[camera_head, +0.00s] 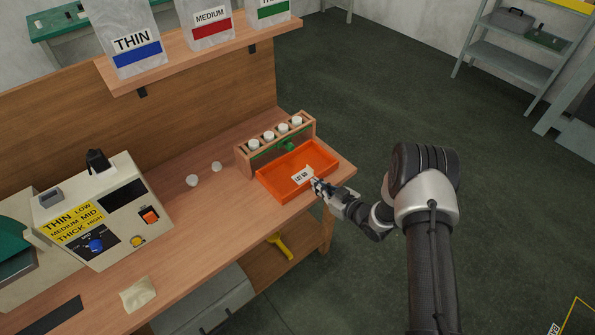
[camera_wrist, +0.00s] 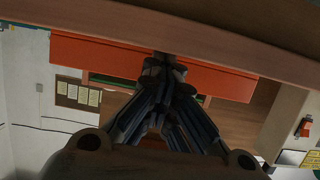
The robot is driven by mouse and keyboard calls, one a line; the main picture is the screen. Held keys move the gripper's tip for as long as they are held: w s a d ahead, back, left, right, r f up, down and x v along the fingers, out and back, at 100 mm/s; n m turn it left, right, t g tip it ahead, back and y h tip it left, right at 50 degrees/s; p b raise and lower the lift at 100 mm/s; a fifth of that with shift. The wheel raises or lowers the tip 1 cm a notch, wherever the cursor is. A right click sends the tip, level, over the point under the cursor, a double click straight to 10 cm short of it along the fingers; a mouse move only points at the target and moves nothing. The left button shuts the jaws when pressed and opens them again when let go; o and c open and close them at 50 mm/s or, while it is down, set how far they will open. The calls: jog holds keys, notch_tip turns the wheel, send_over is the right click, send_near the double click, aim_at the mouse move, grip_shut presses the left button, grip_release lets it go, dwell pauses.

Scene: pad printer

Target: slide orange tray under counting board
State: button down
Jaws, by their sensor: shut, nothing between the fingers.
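The orange tray (camera_head: 278,187) lies on the wooden bench near its right end, with a white label card (camera_head: 302,174) in it. The counting board (camera_head: 243,158), a wooden rack holding several white round pieces along its top, stands directly behind the tray. My gripper (camera_head: 318,186) is shut and empty at the tray's front right side. In the wrist view my gripper (camera_wrist: 164,68) is shut before the orange tray wall (camera_wrist: 85,53); whether it touches the tray I cannot tell. How far the tray's back edge reaches under the board is not clear.
Two white round pieces (camera_head: 192,181) lie on the bench left of the board. A pad printer (camera_head: 110,215) stands at left. A shelf (camera_head: 200,52) with labelled bags hangs above. A yellow-handled tool (camera_head: 279,246) is below the bench top.

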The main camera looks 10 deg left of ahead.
aim_at(301, 175)
jog(key=shift+b+x, duration=0.45)
jog(key=shift+x, duration=0.6)
jog(key=shift+w+a, duration=0.7)
jog(key=shift+a, duration=0.25)
jog(key=shift+w+a, duration=0.65)
jog(key=shift+a, duration=0.25)
jog(key=shift+w+a, duration=0.7)
jog(key=shift+a, duration=0.25)
jog(key=s+d+p, duration=0.4)
jog(key=s+d, duration=0.3)
jog(key=d, duration=0.2)
jog(key=shift+s+d, duration=0.25)
jog(key=shift+s, duration=0.05)
